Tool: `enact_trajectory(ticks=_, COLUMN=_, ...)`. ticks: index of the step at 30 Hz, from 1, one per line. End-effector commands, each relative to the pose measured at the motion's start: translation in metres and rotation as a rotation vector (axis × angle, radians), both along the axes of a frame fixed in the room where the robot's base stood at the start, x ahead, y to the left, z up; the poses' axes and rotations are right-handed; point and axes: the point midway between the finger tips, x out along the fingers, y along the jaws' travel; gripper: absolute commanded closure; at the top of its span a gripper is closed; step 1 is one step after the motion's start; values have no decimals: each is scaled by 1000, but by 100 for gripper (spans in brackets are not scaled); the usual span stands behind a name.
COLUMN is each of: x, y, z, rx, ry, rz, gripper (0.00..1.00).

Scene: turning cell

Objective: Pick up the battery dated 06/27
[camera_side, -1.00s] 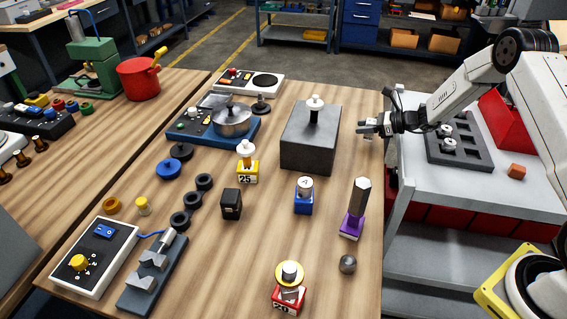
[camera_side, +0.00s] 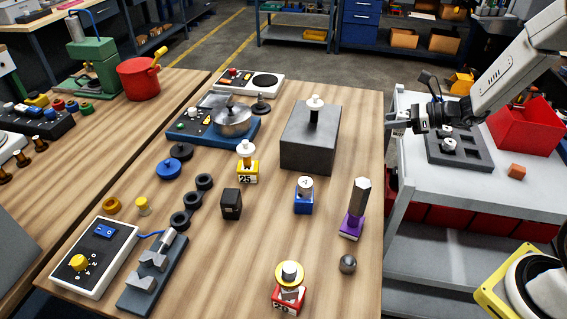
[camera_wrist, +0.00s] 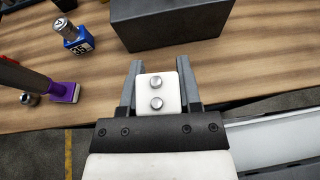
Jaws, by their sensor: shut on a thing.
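My gripper (camera_side: 398,121) is at the table's right edge, near the grey tray on the side cart. In the wrist view, my gripper (camera_wrist: 158,75) is shut on a white block (camera_wrist: 157,85) with two round metal studs on its face, like battery terminals. The block sits between both fingers, held up over the table edge. No date is readable on it. In the side view it is too small and covered to tell apart. I see no 06/27 label in any frame.
A dark grey block (camera_side: 305,150) stands on the wooden table, left of my gripper. A grey tray (camera_side: 474,160) with pockets and small pale items lies on the cart, near a red bin (camera_side: 525,125). A blue holder (camera_side: 303,203) and a purple-based hexagonal post (camera_side: 354,205) stand nearer.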

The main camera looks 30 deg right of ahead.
Motion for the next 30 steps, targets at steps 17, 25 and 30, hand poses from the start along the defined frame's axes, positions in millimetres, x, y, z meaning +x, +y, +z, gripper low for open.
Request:
enact_trajectory(ticks=17, x=-28, y=6, z=13, rx=1, ry=-1, rz=0, gripper=100)
enact_trajectory(ticks=25, x=-27, y=5, z=13, rx=1, ry=-1, rz=0, gripper=100)
enact_trajectory(ticks=30, x=-27, y=6, z=12, rx=1, ry=-1, rz=0, gripper=100)
